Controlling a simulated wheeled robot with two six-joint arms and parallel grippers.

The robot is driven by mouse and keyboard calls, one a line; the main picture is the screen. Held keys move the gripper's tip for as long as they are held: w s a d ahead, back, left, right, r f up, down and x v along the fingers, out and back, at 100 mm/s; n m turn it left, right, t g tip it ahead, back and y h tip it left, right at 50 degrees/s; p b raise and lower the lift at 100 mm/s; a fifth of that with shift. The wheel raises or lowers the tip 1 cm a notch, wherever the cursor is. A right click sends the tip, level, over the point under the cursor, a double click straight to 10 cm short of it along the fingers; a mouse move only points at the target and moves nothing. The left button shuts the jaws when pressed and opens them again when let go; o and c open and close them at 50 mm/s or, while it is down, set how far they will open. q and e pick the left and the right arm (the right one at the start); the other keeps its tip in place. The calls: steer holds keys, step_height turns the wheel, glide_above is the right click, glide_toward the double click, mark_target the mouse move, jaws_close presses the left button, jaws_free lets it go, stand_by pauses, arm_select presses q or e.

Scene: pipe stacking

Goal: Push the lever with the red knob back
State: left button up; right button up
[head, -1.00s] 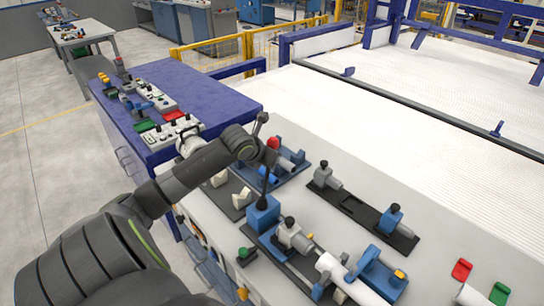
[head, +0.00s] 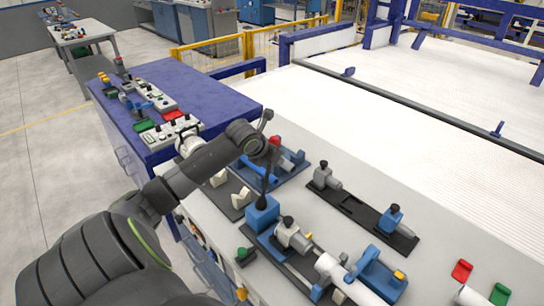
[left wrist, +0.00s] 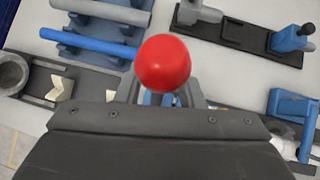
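The lever's red knob (head: 275,140) shows just beyond my left gripper in the head view, partly hidden by it. The dark lever rod rises from a blue box (head: 262,213) at the left end of a dark fixture on the table. In the left wrist view the red knob (left wrist: 162,62) is large and central, directly in front of my left gripper (left wrist: 160,92). The knob covers part of the fingers, so their gap and any contact are unclear. My right gripper is in neither view.
A blue-topped bench (head: 215,92) with a control panel stands at the left. A white slatted conveyor (head: 400,100) lies beyond.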

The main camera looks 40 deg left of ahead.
arm_select(q)
steer(key=shift+s, duration=0.1)
steer(key=shift+s+r, duration=0.4)
steer(key=shift+r, duration=0.1)
steer(key=p+v, duration=0.2)
steer(key=v, duration=1.4)
steer(key=shift+d+f, duration=0.1)
stand_by(0.4)
